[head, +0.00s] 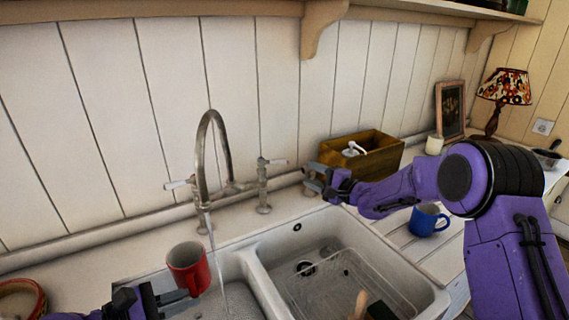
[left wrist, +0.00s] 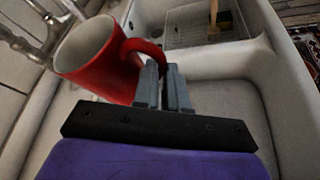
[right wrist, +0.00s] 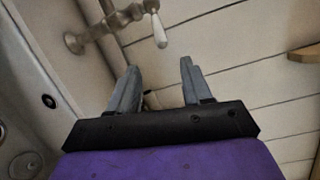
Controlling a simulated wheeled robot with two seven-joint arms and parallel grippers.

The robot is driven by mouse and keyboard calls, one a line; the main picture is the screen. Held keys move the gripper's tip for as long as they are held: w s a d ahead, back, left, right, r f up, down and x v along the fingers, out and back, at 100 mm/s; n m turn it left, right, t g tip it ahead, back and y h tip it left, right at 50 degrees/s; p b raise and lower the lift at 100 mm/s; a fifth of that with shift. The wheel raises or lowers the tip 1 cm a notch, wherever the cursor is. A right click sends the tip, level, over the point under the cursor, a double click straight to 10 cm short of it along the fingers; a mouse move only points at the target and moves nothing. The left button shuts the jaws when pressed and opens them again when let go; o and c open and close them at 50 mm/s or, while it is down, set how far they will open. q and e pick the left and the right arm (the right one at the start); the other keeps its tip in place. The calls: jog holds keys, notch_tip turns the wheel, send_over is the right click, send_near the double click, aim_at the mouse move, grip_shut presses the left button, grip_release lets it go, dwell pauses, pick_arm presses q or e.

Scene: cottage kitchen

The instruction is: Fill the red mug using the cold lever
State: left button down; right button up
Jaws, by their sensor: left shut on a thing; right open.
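The red mug (head: 188,268) is held over the left basin, just left of a thin stream of water (head: 214,255) running from the tap spout (head: 215,135). My left gripper (head: 168,298) is shut on the mug's handle; the left wrist view shows the mug (left wrist: 95,60) tilted there and the fingers (left wrist: 163,88) on the handle. The left lever (head: 180,184) and right lever (head: 272,162) have white handles; I cannot tell which is cold. My right gripper (head: 310,182) is open and empty, right of the right lever, whose handle (right wrist: 159,30) lies beyond its fingers (right wrist: 155,88).
The double sink's right basin holds a wire rack (head: 345,285) and a wooden-handled brush (head: 360,303). A blue mug (head: 428,220) stands on the draining board. A wooden box (head: 375,150) with a dispenser sits behind the right arm. A bowl (head: 20,298) is at far left.

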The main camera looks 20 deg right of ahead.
aim_at(284, 162)
jog(key=shift+m, duration=0.3)
jog(key=x, duration=1.2)
jog(key=shift+r, duration=0.1)
grip_shut()
